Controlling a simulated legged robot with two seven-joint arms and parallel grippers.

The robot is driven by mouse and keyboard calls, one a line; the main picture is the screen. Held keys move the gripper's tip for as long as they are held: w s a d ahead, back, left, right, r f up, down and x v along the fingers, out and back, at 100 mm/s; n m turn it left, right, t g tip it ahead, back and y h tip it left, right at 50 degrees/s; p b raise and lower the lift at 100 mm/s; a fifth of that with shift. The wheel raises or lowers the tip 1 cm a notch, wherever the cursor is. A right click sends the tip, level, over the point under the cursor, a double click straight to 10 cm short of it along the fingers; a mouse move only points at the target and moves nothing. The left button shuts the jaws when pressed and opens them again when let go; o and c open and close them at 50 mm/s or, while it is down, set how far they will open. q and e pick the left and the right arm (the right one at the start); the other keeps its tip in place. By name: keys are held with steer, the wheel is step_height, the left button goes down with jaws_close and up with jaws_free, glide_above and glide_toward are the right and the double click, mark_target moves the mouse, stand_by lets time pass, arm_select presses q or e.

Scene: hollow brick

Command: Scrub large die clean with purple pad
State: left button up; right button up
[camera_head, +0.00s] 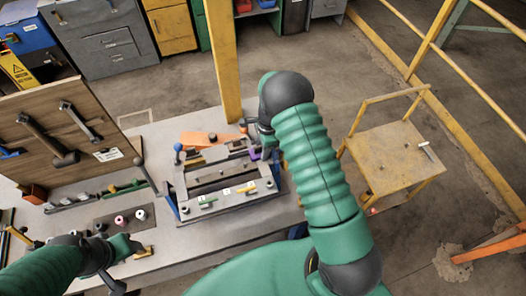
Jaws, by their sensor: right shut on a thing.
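The large die (214,179) appears to be the grey metal block assembly in the middle of the workbench. My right arm reaches over the bench, and my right gripper (259,143) is at the die's far right corner. It is shut on the purple pad (254,154), which shows only as a small purple patch beside the die's upper right edge. I cannot tell whether the pad touches the die. My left gripper (122,262) is low at the left, over the bench's near side; its fingers are too unclear to read.
The workbench (178,244) has small colored parts on its left. A wooden tool board (60,135) with hanging hammers stands at the left. An orange tool (205,138) lies behind the die. A yellow post (223,60) rises behind the bench; a yellow cart (392,160) stands at right.

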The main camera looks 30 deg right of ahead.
mark_target(268, 172)
steer(key=shift+s+a+r, duration=0.1)
steer(key=shift+s+r, duration=0.05)
steer(key=shift+s, duration=0.15)
steer(key=shift+s+a+f, duration=0.1)
steer(key=shift+s+f, duration=0.15)
steer(key=shift+s, duration=0.3)
steer(key=s, duration=0.1)
steer(key=s+p, duration=0.1)
steer(key=s, duration=0.1)
steer(key=shift+s+a+r, duration=0.1)
steer(key=shift+a+r, duration=0.1)
steer(key=shift+a, duration=0.15)
steer(key=shift+s+a+f, duration=0.1)
steer(key=shift+s+a, duration=0.05)
steer(key=shift+s, duration=0.35)
steer(key=shift+s+a+f, duration=0.1)
steer(key=shift+s+a, duration=0.05)
steer(key=shift+s, duration=0.35)
arm_select(q)
steer(key=shift+w+r, duration=0.3)
steer(key=shift+r, duration=0.3)
arm_select(e)
steer(key=shift+s+a, duration=0.1)
steer(key=shift+s, duration=0.45)
arm_select(q)
steer(key=shift+d, duration=0.1)
